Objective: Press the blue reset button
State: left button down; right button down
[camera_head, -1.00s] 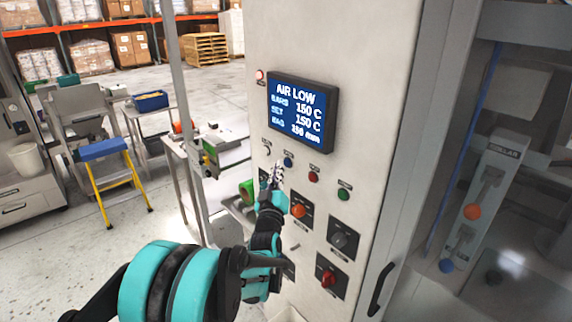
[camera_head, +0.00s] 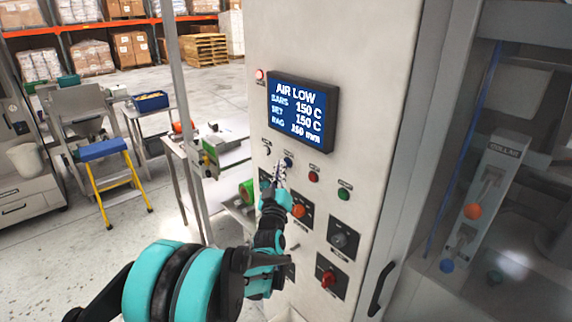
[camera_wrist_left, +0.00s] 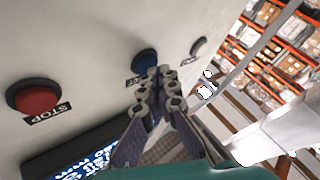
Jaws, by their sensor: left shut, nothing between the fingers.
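The blue reset button (camera_head: 289,161) is on the pale control panel, below the display, in a row with a white, a red and a green button. My left gripper (camera_head: 281,166) is shut and empty, its tips just below and beside the blue button. In the left wrist view the blue button (camera_wrist_left: 145,62) shows just beyond the closed fingertips (camera_wrist_left: 160,73), which cover part of it and of its label. I cannot tell whether they touch. My right gripper is not in view.
The red STOP button (camera_wrist_left: 36,97) is close by on the same panel, and the green button (camera_head: 344,194) is further right. The display (camera_head: 302,110) reads AIR LOW. Knobs, including an orange one (camera_head: 298,210), are below. A metal table (camera_head: 213,152) stands to the left.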

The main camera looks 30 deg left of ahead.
pick_arm(q)
jog(key=shift+w+d, duration=0.1)
jog(key=shift+w, duration=0.15)
dwell(0.6)
jog(key=shift+s+a, duration=0.35)
jog(key=shift+s, duration=0.45)
jog(key=s, duration=0.1)
jog(key=s+a, duration=0.1)
jog(key=s, duration=0.1)
jog(key=s+a, duration=0.1)
jog(key=shift+s, duration=0.3)
jog(key=shift+d, duration=0.1)
dwell(0.5)
